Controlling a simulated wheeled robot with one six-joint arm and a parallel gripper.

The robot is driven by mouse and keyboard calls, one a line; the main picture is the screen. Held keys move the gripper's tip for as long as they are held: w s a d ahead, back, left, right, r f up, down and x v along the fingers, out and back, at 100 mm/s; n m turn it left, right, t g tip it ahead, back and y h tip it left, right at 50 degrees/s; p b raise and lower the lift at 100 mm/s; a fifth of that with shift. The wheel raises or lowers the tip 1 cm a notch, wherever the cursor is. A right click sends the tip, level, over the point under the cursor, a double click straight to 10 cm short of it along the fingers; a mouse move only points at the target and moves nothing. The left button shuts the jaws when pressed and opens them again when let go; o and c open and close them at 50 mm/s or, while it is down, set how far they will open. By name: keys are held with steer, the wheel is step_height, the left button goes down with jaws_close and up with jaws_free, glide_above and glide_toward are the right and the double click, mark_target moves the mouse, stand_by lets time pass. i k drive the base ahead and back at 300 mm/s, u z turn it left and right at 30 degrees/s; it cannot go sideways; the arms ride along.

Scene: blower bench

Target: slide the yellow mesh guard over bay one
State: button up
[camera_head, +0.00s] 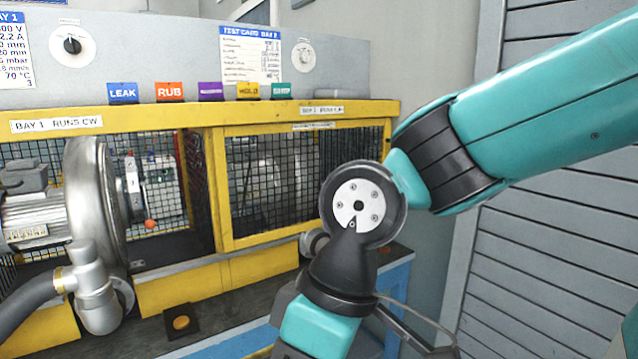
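The yellow-framed guard with black mesh (263,190) stands upright over the right-hand bay, under a label that seems to read bay 2. My arm hides its lower right part. Bay one, labelled "BAY 1 RUNS CW" (57,124), is on the left. Its front is open, and a silver blower housing (92,195) stands in it, bulging forward of the yellow frame. Dark mesh is behind it. My gripper is not in view; only my teal and black arm links show at the right, in front of the bench.
A grey hose (35,300) and pipe elbow (92,290) stick out in front of bay one. An orange button (181,323) sits on the bench top. An orange ball (151,225) shows inside the bay. Coloured tags (170,92) line the top rail. A slatted wall closes the right side.

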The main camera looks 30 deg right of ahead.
mark_target(218, 133)
steer(key=k, duration=0.55)
steer(key=z, duration=0.6)
steer(key=i, duration=1.15)
steer(key=u, duration=0.45)
